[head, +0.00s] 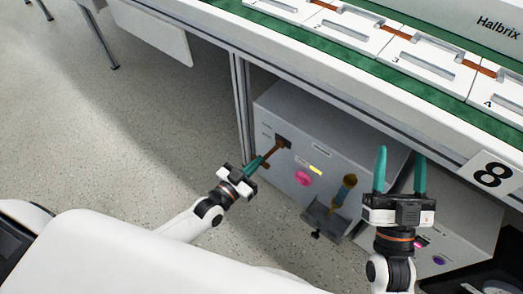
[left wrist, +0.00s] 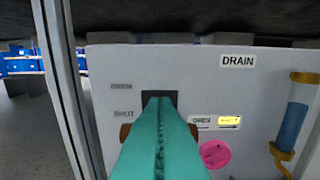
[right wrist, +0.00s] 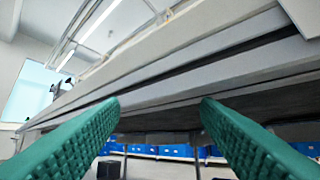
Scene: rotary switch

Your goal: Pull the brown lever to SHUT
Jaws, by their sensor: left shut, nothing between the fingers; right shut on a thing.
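The brown lever (head: 272,153) sticks out of a dark slot on the front of a grey cabinet (head: 322,130) under the bench. My left gripper (head: 256,162) is at the lever's outer end, its teal fingers together. In the left wrist view, the closed fingers (left wrist: 158,135) cover most of the lever, and a brown end (left wrist: 126,132) shows beside them. Whether they touch it I cannot tell. The SHUT label (left wrist: 124,113) is left of the slot. My right gripper (head: 400,170) points upward in front of the bench, fingers wide apart with nothing visible between them.
A pink knob (head: 302,178), a yellow tag (head: 316,169) and a blue-and-brass cylinder (head: 345,190) are on the cabinet front. The bench edge (head: 330,70) overhangs it, and a bench post (head: 241,105) stands at its left. Open floor lies to the left.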

